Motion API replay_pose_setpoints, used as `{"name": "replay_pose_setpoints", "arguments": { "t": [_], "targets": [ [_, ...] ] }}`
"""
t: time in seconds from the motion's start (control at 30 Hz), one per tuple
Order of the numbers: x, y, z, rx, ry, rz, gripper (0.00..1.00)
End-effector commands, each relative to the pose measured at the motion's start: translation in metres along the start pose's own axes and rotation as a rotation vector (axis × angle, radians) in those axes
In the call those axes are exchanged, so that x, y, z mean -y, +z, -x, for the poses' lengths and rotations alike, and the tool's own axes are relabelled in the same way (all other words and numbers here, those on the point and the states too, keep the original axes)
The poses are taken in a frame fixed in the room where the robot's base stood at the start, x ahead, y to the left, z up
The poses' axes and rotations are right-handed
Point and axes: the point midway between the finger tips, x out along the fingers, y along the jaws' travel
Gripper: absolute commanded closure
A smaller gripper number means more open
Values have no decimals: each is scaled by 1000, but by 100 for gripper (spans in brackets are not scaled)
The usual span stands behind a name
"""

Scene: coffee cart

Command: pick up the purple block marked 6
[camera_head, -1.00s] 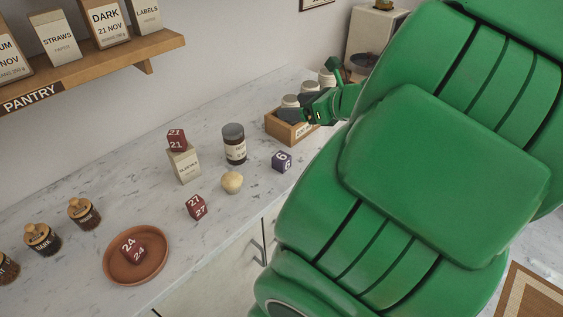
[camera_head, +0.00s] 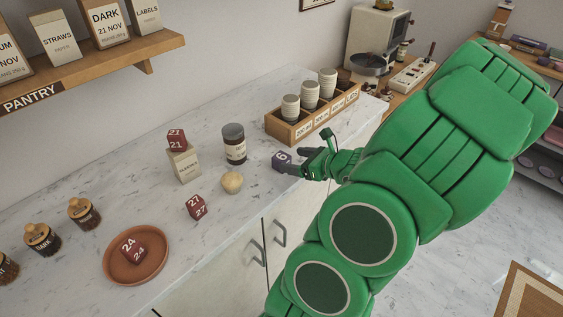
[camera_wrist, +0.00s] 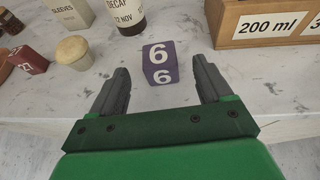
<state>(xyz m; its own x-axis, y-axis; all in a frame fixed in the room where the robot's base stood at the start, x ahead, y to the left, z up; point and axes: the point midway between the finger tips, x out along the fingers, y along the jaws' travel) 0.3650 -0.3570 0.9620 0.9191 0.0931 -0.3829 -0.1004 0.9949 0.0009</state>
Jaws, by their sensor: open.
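The purple block marked 6 (camera_wrist: 160,63) stands on the marble counter, just beyond my open fingers and roughly centred between them in the wrist view. It also shows in the head view (camera_head: 281,161), partly covered by my gripper (camera_head: 303,163). My gripper (camera_wrist: 160,85) is open and empty, with its two dark fingers pointing at the block from the counter's front edge. I cannot tell from these frames whether a finger touches the block.
A wooden cup box (camera_head: 318,122) stands behind and right of the block. A dark decaf jar (camera_head: 234,146), a round cream-coloured item (camera_head: 232,183) and a red block (camera_head: 196,207) stand to the left. A terracotta dish (camera_head: 112,268) holds another red block.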

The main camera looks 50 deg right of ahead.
Motion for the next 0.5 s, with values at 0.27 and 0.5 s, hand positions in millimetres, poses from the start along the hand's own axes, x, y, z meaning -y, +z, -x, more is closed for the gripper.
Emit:
{"name": "replay_pose_setpoints", "arguments": {
  "t": [0.27, 0.5],
  "targets": [
    [0, -4, -10, 4, 2, 1, 21],
    [0, -4, -26, 2, 1, 1, 21]
  ]
}}
